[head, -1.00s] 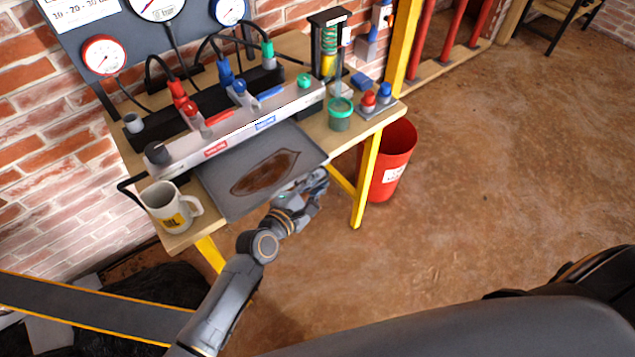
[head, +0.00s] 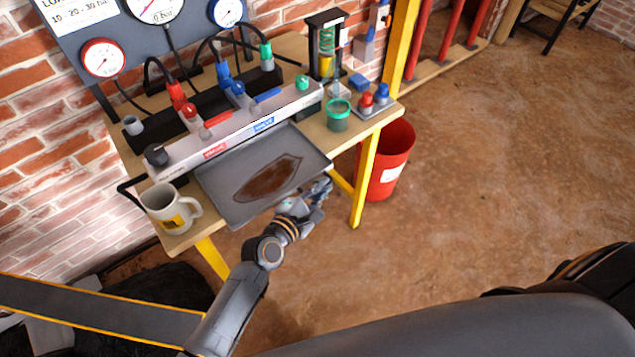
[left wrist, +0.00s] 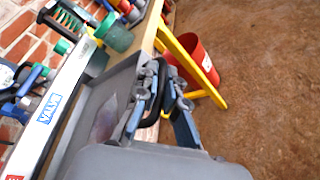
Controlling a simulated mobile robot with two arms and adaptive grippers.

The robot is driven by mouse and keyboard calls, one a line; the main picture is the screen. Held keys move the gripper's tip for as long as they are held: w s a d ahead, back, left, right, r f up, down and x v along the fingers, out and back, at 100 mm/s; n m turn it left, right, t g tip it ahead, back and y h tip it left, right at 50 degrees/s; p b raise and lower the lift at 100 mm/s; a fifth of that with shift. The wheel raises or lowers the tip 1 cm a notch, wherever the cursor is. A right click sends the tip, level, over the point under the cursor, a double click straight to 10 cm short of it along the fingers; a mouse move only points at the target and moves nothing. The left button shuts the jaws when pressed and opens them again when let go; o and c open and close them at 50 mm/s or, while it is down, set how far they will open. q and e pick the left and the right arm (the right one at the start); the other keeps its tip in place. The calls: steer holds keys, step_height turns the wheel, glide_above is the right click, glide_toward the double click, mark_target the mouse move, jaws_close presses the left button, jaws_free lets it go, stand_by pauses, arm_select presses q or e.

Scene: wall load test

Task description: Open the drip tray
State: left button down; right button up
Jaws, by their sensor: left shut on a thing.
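The drip tray (head: 220,169) is a flat grey metal tray with a raised rim and a brown stain on its bottom. It sticks out from under the valve bar, over the front of the bench, and its inside shows. My left gripper (head: 321,187) is at the tray's front edge, toward its right end. In the left wrist view my left gripper (left wrist: 158,100) is shut on the tray's black handle (left wrist: 157,82), with a blue-grey finger on each side of it. The tray (left wrist: 125,80) lies just left of the fingers there. My right gripper is not in view.
A white mug (head: 168,207) stands beside the tray's left side. A green-lidded jar (head: 339,115) and red and blue knobs (head: 367,100) stand on the bench to the right. A red bin (head: 394,160) is beside the yellow bench leg (head: 364,180). The floor in front is clear.

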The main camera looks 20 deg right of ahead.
arm_select(q)
steer(key=c, duration=1.7)
jaws_free()
steer(key=shift+w, duration=0.1)
steer(key=shift+a, duration=0.1)
steer(key=v, duration=1.2)
steer(key=shift+f, duration=0.1)
